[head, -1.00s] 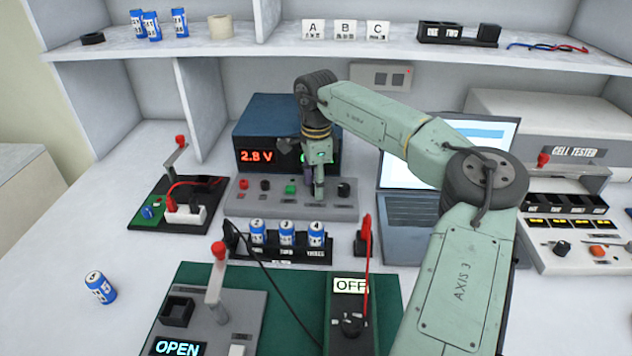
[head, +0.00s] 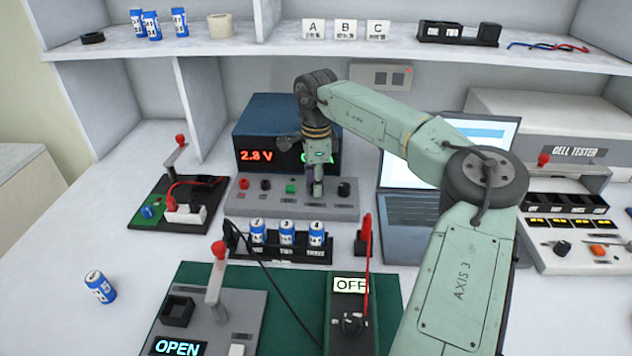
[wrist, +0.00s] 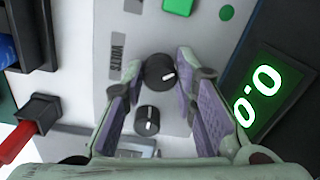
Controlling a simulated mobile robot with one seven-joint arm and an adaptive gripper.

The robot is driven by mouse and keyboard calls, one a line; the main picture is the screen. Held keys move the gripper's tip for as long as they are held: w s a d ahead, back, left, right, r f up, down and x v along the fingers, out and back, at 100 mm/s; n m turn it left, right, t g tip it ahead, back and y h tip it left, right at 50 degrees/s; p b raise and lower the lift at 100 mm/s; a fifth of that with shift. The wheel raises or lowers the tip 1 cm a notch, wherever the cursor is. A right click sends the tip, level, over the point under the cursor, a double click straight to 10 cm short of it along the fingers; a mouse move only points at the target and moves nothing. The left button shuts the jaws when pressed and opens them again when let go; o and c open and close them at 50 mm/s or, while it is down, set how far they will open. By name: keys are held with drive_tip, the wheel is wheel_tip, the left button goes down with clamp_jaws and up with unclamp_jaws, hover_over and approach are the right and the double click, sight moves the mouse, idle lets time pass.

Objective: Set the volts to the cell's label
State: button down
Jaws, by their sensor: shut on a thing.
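The power supply (head: 262,118) stands at the back with a red readout (head: 256,156) that looks like 2.8 V. A green readout (wrist: 257,96) shows 0.0 in the wrist view. My gripper (head: 318,192) points down at the grey control panel (head: 275,208) in front of the supply. In the wrist view its fingers are shut on the black volts knob (wrist: 160,70), beside the VOLTS label (wrist: 117,55). A second black knob (wrist: 147,120) is free. A blue cell (head: 100,287) lies on the bench at left; its label is too small to read.
A rack (head: 280,252) with 3 blue cells stands in front of the panel. A green mat (head: 200,275) carries a fixture reading OPEN and a box (head: 350,312) marked OFF. A laptop (head: 410,205) is right of the panel. A shelf (head: 220,50) runs above.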

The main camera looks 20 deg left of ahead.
drive_tip(key=m, duration=0.7)
drive_tip(key=shift+m+b, duration=0.4)
drive_tip(key=m, duration=0.3)
drive_tip(key=shift+w, duration=0.1)
drive_tip(key=shift+m+b, duration=0.35)
drive_tip(key=shift+m, duration=1.65)
drive_tip(key=c, duration=1.3)
unclamp_jaws()
